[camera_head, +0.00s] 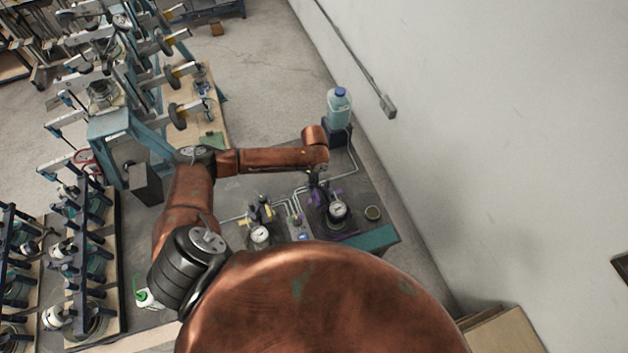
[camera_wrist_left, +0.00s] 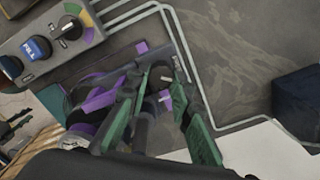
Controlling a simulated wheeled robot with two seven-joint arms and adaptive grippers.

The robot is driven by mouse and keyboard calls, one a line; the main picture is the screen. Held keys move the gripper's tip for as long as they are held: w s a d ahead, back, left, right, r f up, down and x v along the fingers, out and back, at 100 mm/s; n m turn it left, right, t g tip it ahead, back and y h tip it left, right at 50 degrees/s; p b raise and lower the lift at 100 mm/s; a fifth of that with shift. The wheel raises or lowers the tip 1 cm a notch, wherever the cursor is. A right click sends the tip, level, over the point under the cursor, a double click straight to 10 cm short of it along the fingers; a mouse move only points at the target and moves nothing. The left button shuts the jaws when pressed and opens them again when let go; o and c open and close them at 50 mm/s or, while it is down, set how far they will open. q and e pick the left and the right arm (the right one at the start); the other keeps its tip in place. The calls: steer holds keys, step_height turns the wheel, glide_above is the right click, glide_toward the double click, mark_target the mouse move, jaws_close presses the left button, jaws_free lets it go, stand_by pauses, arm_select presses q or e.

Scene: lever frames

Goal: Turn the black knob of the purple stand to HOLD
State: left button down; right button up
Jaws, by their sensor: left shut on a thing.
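The purple stand (camera_head: 337,193) is on the dark bench top, beside a round white gauge (camera_head: 338,209). In the left wrist view its purple parts (camera_wrist_left: 98,101) lie partly behind my fingers. My left gripper (camera_head: 318,182) reaches over the stand from above. In the wrist view its green-padded fingers (camera_wrist_left: 162,82) are shut on a small dark part between them, which fits the stand's black knob. The fingers hide most of the knob, and its setting and any HOLD mark cannot be read. My right gripper does not show.
A control box (camera_wrist_left: 50,38) with a blue FILL button and a black dial lies beside the stand. A yellow-marked stand (camera_head: 268,212) with a gauge is to the left. A blue-capped bottle (camera_head: 339,107) stands behind. Thin pipes (camera_head: 291,203) run across the bench. A wall bounds the right.

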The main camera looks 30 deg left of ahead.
arm_select(q)
steer(key=m, duration=0.2)
steer(key=shift+r+m, duration=0.1)
steer(key=shift+m, duration=0.3)
steer(key=m, duration=0.3)
steer(key=shift+a, duration=0.1)
steer(key=shift+m, duration=0.5)
steer(key=c, duration=2.1)
jaws_free()
steer(key=shift+o, duration=0.6)
